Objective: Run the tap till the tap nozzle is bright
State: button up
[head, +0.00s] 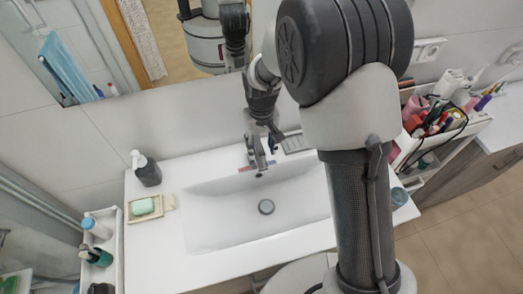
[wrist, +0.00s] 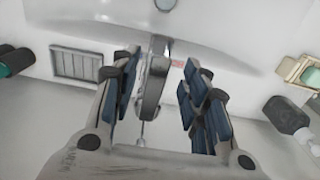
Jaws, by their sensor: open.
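The chrome tap (head: 256,158) stands at the back edge of the white sink (head: 215,215), its spout pointing over the basin. Its nozzle end (head: 259,174) looks dark in the head view, and no water stream shows. My gripper (head: 267,138) is just above and behind the tap. In the wrist view my gripper (wrist: 160,82) is open, with blue-padded fingers on both sides of the grey tap handle (wrist: 153,82). The handle stands between the fingers, nearer the left one, and I cannot tell whether they touch. The spout is partly hidden behind the handle.
A dark soap dispenser (head: 147,170) and a soap dish (head: 145,208) with green soap stand left of the basin. A grey grate (head: 295,143) lies right of the tap. A crowded cosmetics box (head: 435,125) is at the right. A mirror hangs behind. The basin is empty.

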jog(key=shift+f, duration=1.2)
jog(key=shift+c, duration=0.4)
grip_shut()
